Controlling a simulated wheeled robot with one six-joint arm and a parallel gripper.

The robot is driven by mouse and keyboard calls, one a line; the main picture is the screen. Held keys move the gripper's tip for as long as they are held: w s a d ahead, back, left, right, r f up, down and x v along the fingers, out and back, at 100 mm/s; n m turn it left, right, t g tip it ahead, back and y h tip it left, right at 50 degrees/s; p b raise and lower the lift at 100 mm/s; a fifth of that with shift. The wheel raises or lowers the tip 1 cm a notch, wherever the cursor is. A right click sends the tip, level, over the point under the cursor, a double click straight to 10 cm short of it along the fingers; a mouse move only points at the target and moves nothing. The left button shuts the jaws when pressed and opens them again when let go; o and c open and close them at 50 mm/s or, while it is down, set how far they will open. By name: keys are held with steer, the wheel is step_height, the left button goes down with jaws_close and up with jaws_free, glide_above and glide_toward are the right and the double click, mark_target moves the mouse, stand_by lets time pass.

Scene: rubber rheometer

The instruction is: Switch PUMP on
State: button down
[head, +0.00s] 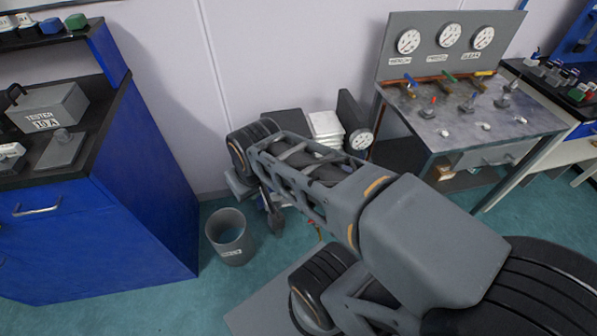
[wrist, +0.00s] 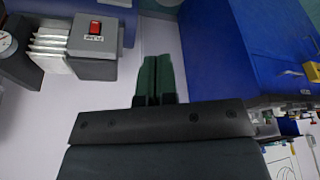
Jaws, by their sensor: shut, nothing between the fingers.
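In the wrist view, a red rocker switch (wrist: 95,27) sits on the face of a grey box (wrist: 93,47) at the upper left, with a small white label under it. The label is upside down and too small to read surely. My gripper (wrist: 157,58) shows two dark green fingers held together with nothing between them. They are to the right of the box in the picture and apart from the switch. In the head view, the dark top of the box (head: 284,121) shows behind my arm. Its switch cannot be seen there.
White fins (wrist: 50,51) and a round gauge (head: 361,140) adjoin the box. A blue cabinet (head: 150,190) stands at left, with a grey bin (head: 230,236) on the floor beside it. A gauge bench (head: 450,125) stands at right. Plain wall lies behind.

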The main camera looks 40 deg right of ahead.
steer(key=shift+s, duration=0.1)
steer(key=w+d+f+n+t+h+b, duration=0.1)
steer(key=w+d+f+n+h, duration=0.2)
steer(key=d, duration=0.4)
steer(key=w+d+f+t+b, duration=0.1)
steer(key=w+d+f, duration=0.2)
steer(key=w+d, duration=0.3)
steer(key=w+d+f+n+t+h, duration=0.1)
steer(key=w+d+f+n+h, duration=0.15)
steer(key=d, duration=0.55)
steer(key=s+d+f+n+y+b, duration=0.1)
steer(key=s+d+f+n+y, duration=0.2)
steer(key=f, duration=1.2)
steer(key=n+y, duration=0.3)
steer(key=y, duration=0.1)
steer(key=shift+b, duration=0.3)
steer(key=shift+f, duration=0.1)
